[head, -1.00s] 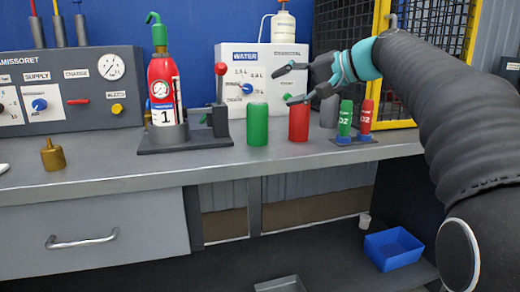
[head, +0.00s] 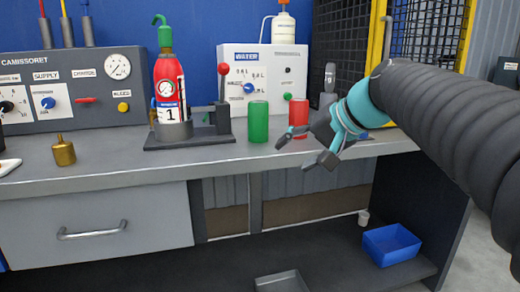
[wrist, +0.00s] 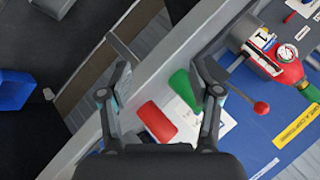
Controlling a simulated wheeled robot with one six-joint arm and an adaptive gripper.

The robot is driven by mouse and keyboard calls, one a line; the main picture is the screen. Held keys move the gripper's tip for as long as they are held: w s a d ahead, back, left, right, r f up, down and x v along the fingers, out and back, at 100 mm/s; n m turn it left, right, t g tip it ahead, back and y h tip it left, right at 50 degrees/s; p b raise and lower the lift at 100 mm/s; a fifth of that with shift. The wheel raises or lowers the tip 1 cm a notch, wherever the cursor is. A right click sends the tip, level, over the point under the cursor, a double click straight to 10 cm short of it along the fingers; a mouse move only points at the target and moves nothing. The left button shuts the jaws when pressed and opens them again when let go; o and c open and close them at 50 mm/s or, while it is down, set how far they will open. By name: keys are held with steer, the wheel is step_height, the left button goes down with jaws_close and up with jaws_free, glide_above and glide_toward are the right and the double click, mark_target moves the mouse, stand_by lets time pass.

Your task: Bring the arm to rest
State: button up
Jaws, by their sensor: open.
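My gripper (head: 303,152) is open and empty in the head view, in front of the bench edge near the red cylinder (head: 298,112). My dark arm with its teal wrist band reaches in from the right. In the wrist view the two fingers of my gripper (wrist: 163,90) stand apart. The red cylinder (wrist: 157,122) and the green cylinder (wrist: 184,92) show beyond and between them, touching neither as far as I can tell. The small O2 bottles at the right of the bench are mostly hidden behind my wrist.
A red extinguisher (head: 168,88) stands in a holder beside a red-knobbed lever (head: 224,90). The green cylinder (head: 258,122) and a water panel (head: 262,65) are on the bench (head: 120,155). A brass weight (head: 64,150) is at left. A blue bin (head: 391,245) sits below. A mesh cage (head: 345,45) stands behind.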

steer(key=s+d+f+n+h, duration=0.1)
steer(key=s+d+f+h, duration=0.2)
steer(key=s+f, duration=0.7)
steer(key=s+d+f+n+g+h, duration=0.1)
steer(key=s+d+f+h, duration=0.3)
steer(key=s+f, duration=0.7)
step_height(320, 180, down, 2)
steer(key=shift+s+d+n, duration=0.2)
steer(key=shift+d+n, duration=0.1)
steer(key=shift+d, duration=0.25)
